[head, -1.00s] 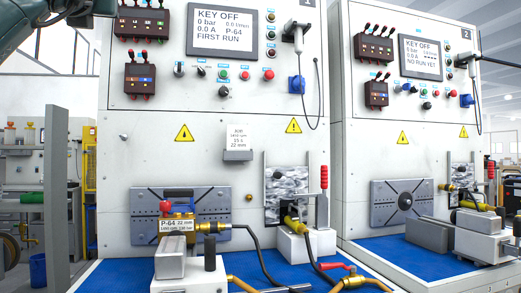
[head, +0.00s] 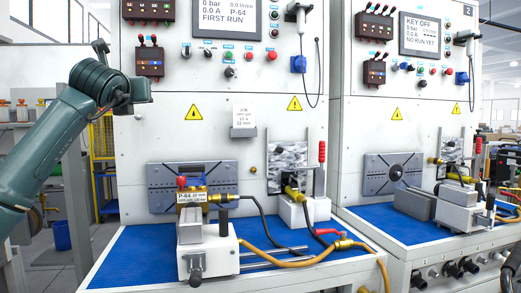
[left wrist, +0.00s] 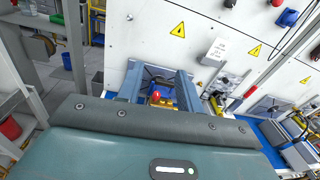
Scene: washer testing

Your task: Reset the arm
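My left arm (head: 60,135) reaches in from the left in the head view, its wrist raised in front of the left test bench's edge. My left gripper (left wrist: 158,70) shows in the left wrist view, with its two fingers apart and nothing held between them. Beyond them is the brass pump marked P-64 with a red cap (left wrist: 156,96). In the head view this pump (head: 192,196) sits clamped on the left bench, well apart from my arm. My right gripper cannot be made out; dark shapes at the right edge are unclear.
The left bench has a blue top (head: 130,262), a grey slotted plate (head: 160,190), hoses and a red-handled clamp (head: 322,152). Its screen (head: 228,15) reads FIRST RUN. A second bench (head: 350,150) stands at right. A blue bin (head: 61,235) stands on the floor at left.

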